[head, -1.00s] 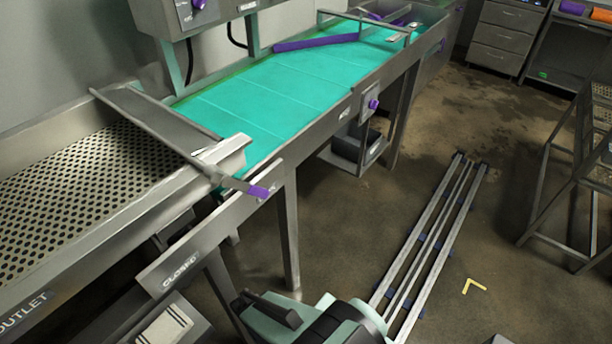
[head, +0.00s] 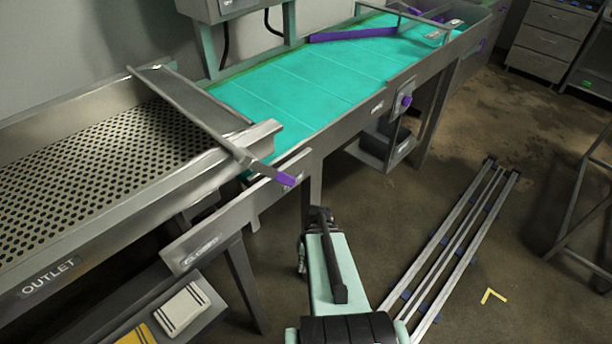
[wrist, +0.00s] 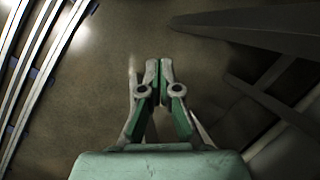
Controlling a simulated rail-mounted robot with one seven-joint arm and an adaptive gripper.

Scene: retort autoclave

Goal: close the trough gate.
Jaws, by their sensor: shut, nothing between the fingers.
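The trough gate (head: 200,106) is a grey metal plate with a long bar lying across the trough, between the perforated outlet section and the teal belt. Its lever ends in a purple handle (head: 287,179) that sticks out past the trough's front edge. A label plate (head: 200,250) on the front rail below reads "CLOSED" in the earlier frame; it is blurred now. My gripper (wrist: 160,68) is shut and empty in the wrist view, above bare floor. In the head view my arm is in front of the trough, below and right of the handle; the fingers are not clear there.
The teal belt (head: 310,80) runs to the back right. A control box with a purple knob (head: 406,101) is on its front side. Floor rails (head: 455,245) run at right. A shelf with a white package (head: 184,308) is at lower left. The floor between is clear.

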